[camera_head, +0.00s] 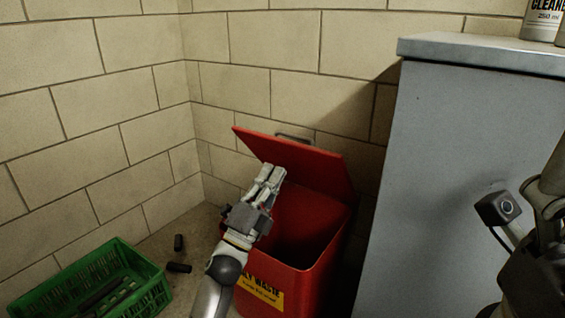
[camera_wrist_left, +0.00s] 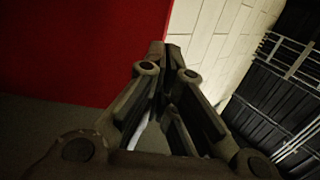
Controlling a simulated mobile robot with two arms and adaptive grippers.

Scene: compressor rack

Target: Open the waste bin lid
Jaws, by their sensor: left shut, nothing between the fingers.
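The red waste bin (camera_head: 325,265) stands in the corner by the wall, with a yellow label on its front. Its red lid (camera_head: 315,165) is raised and tilted back toward the wall, and the dark inside of the bin shows. A grey handle (camera_head: 294,138) is at the lid's upper edge. My left gripper (camera_head: 272,172) is shut and empty, in front of the lid's underside at the left of the opening. In the left wrist view the gripper (camera_wrist_left: 172,50) is shut with a red surface beside it; I cannot tell whether they touch. My right gripper's fingers are not visible.
A green crate (camera_head: 150,285) with dark items stands on the floor at the lower left. Two black cylinders (camera_head: 179,268) lie or stand near it. A grey cabinet (camera_head: 450,130) stands right of the bin, with bottles (camera_head: 541,20) on top.

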